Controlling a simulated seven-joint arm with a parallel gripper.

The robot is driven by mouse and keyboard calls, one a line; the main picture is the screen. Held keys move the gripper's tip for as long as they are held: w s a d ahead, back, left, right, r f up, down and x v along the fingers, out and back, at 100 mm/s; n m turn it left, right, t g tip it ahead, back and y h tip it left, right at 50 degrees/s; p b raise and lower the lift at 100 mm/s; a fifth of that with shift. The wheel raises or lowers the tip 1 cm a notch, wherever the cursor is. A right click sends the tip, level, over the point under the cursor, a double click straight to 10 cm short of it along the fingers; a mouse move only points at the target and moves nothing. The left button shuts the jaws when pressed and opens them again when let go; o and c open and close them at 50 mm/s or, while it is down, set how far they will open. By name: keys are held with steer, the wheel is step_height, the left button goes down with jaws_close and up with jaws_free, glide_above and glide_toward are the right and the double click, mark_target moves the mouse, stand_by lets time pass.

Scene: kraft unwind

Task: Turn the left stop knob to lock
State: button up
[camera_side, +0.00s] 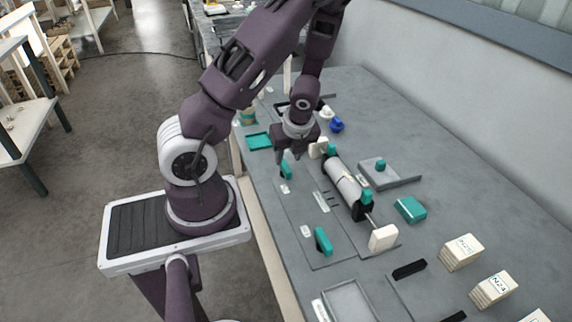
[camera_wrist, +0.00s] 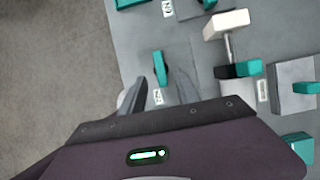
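A teal upright stop knob (camera_side: 286,169) stands on the grey plate at the far-left end in the side view. In the wrist view this knob (camera_wrist: 160,68) appears just beyond and between my fingertips. My gripper (camera_side: 288,156) is open and empty above it, fingers pointing down; its fingers (camera_wrist: 163,82) look apart from the knob. A second teal knob (camera_side: 323,241) stands at the plate's near end and is out of the wrist view. Small white labels lie beside the knobs. I cannot tell the knob's exact angle against its label.
A silver roller (camera_side: 345,188) lies right of the knobs, with white end blocks (camera_side: 383,238) and black brackets. A grey block with a teal top (camera_side: 380,167), a teal box (camera_side: 410,209) and cream boxes (camera_side: 461,252) stand farther right. A teal tray (camera_side: 258,141) lies behind left.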

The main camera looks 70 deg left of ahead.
mark_target(286, 166)
steer(key=x, duration=0.5)
steer(key=shift+a+f, duration=0.15)
steer(key=shift+f, duration=0.15)
jaws_close()
